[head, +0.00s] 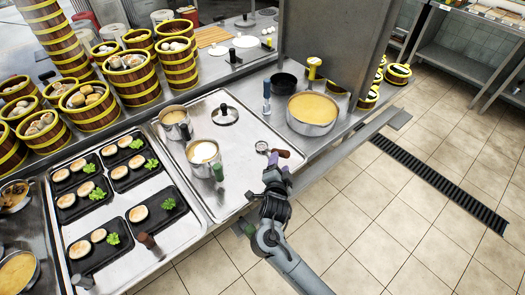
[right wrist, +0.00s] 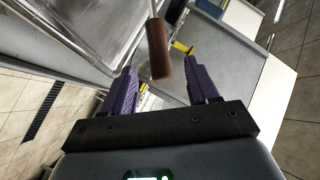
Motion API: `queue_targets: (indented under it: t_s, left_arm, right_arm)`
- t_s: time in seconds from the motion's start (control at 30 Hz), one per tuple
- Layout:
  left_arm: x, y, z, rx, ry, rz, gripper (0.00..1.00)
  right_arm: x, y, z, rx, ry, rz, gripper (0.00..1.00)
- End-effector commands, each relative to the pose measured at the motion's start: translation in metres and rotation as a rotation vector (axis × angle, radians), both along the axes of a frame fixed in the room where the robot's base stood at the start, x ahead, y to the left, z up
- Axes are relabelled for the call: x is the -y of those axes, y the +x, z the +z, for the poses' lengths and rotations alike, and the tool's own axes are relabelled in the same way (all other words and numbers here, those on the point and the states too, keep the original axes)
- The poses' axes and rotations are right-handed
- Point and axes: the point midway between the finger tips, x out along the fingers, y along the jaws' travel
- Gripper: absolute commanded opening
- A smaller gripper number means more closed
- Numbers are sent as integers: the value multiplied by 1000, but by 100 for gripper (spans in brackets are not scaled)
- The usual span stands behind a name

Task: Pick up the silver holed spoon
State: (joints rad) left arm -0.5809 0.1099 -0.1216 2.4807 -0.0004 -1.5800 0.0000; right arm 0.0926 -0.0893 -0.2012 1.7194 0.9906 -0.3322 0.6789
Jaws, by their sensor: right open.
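My right gripper (head: 277,168) is just in front of the handle in the head view. In the right wrist view the purple fingers of this gripper (right wrist: 158,75) are apart, and the brown handle (right wrist: 159,50) shows between them, with no finger touching it visibly. My left gripper is not in view.
A wide pan (head: 312,108) stands behind the spoon. Black plates of food (head: 130,172) and bamboo steamers (head: 130,75) fill the left. The counter's edge is near the gripper.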

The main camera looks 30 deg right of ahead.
Motion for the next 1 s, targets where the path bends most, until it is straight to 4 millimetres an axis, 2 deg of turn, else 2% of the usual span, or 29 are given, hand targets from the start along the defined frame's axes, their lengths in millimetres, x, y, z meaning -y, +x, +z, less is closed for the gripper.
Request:
queue_targets:
  t_s: [0.13, 0.43, 0.7, 1.0]
  left_arm:
    - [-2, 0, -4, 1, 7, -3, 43]
    - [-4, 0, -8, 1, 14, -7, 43]
    - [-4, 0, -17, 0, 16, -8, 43]
    - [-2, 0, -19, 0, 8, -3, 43]
  right_arm:
    - [14, 15, -5, 1, -3, 0, 59]
    - [26, 27, -9, 0, -3, -1, 59]
    - [50, 50, -16, 1, -2, -1, 59]
    - [57, 59, -19, 0, 1, 1, 59]
